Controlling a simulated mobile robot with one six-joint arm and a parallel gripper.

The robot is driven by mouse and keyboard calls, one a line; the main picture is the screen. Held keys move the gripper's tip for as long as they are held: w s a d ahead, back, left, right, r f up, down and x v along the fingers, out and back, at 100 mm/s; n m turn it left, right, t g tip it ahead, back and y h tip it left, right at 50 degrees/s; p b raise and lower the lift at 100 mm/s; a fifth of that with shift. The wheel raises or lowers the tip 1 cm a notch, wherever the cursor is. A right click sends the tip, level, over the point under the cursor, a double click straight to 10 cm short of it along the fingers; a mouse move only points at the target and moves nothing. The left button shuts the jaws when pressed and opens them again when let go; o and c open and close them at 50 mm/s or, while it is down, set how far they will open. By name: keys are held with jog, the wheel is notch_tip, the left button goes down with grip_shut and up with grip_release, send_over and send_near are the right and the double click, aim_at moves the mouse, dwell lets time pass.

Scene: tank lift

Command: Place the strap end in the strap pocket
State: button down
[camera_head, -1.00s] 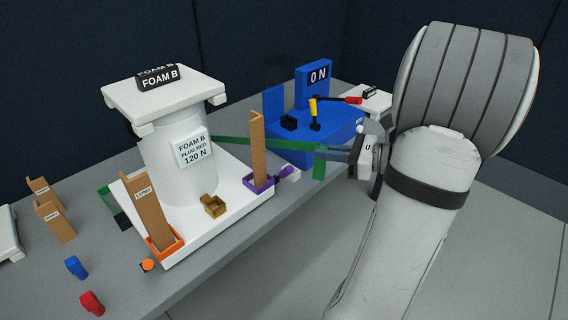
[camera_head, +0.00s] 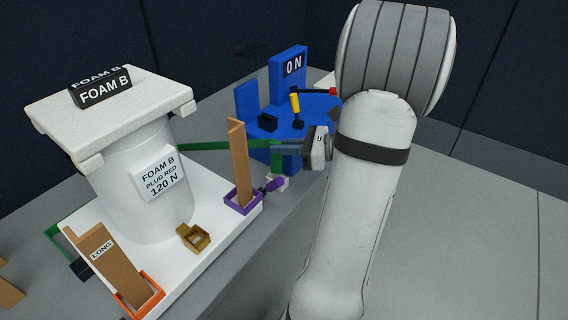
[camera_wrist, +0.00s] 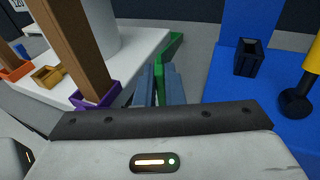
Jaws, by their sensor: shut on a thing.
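The green strap (camera_head: 215,146) runs from behind the white tank column to my gripper (camera_head: 278,148), which is shut on its end. A green end piece (camera_head: 277,163) hangs down at the jaws. In the wrist view my gripper (camera_wrist: 159,72) has the green strap (camera_wrist: 158,80) between its two blue-grey fingers. Two small open boxes are in view: a brass one (camera_head: 194,237) on the white base and a dark one (camera_head: 267,122) on the blue stand. I cannot tell which is the strap pocket. The dark box (camera_wrist: 249,58) is right of the fingers in the wrist view.
The white FOAM B tank (camera_head: 140,190) stands on a white base. A tall brown board (camera_head: 240,165) in a purple holder (camera_head: 243,203) stands close left of my gripper. The blue stand (camera_head: 288,82) carries a yellow-handled lever (camera_head: 295,105). The floor at right is clear.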

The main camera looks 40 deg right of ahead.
jog(key=shift+f+b, duration=0.75)
jog(key=shift+f, duration=1.25)
jog(key=shift+f, duration=0.1)
jog(key=c, duration=1.5)
grip_release()
jog(key=shift+c, duration=0.2)
jog(key=shift+s+d+r, duration=0.15)
jog(key=shift+r, duration=0.05)
jog(key=p+v, duration=0.3)
jog(key=v, duration=0.8)
jog(key=shift+s+d+p, duration=0.15)
jog(key=shift+s+p, duration=0.1)
jog(key=shift+p, duration=0.05)
jog(key=shift+f, duration=0.1)
